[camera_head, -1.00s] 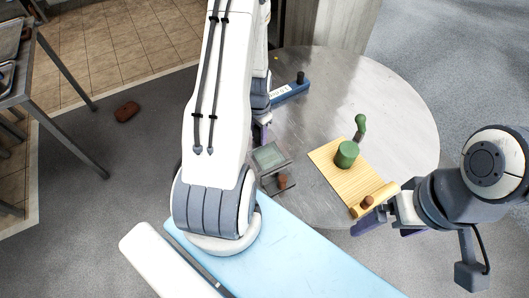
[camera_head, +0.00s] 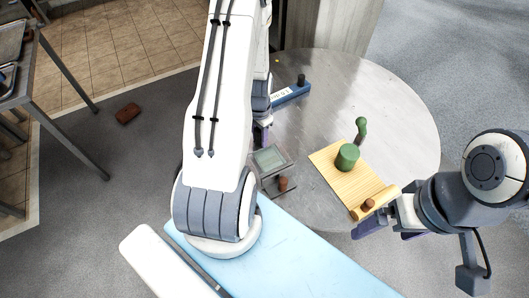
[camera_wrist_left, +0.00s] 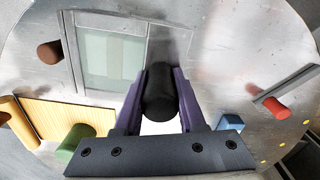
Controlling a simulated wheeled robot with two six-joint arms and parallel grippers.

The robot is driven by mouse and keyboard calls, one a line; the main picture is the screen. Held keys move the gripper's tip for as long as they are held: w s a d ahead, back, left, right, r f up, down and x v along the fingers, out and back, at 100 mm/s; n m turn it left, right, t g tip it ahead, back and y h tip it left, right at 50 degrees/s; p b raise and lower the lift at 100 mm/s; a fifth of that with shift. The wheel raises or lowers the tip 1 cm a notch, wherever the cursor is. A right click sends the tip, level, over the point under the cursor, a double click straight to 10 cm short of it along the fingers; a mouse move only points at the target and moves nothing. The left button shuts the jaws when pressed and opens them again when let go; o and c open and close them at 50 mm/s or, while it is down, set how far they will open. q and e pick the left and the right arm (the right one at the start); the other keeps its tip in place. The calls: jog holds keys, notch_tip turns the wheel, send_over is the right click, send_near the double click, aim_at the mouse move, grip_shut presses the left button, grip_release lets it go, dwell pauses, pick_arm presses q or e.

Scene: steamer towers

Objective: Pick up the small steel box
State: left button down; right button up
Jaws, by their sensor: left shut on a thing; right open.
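The small steel box (camera_head: 271,160) lies on the round table, with a pale glassy window in its top. It also shows in the left wrist view (camera_wrist_left: 112,58). My left gripper (camera_wrist_left: 160,98) is shut on a black knob (camera_wrist_left: 160,85) at the box's edge. I cannot see whether the knob is fixed to the box. In the head view my arm largely hides the left gripper (camera_head: 262,133), and the held knob does not show. My right gripper (camera_head: 388,229) is open and empty at the table's right front edge, close to a wooden board.
A bamboo-coloured board (camera_head: 340,182) with a green cylinder (camera_head: 347,157) stands to the right. A brown knob (camera_head: 283,183) is at the box's near side. A blue box (camera_head: 292,93) lies behind. A red-knobbed piece (camera_wrist_left: 277,107) shows in the wrist view. The table's right side is clear.

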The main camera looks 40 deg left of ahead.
pick_arm(q)
jog(key=shift+r, duration=0.1)
jog(key=shift+r+b, duration=0.4)
jog(key=shift+r, duration=1.35)
jog(key=w+d+r+b, duration=0.1)
jog(key=d+r, duration=0.6)
jog(key=d, duration=0.4)
jog(key=shift+w+d+r+b, duration=0.2)
jog(key=shift+w+d+b, duration=0.1)
jog(key=shift+w+b, duration=0.1)
jog(key=c, duration=1.5)
grip_release()
grip_shut()
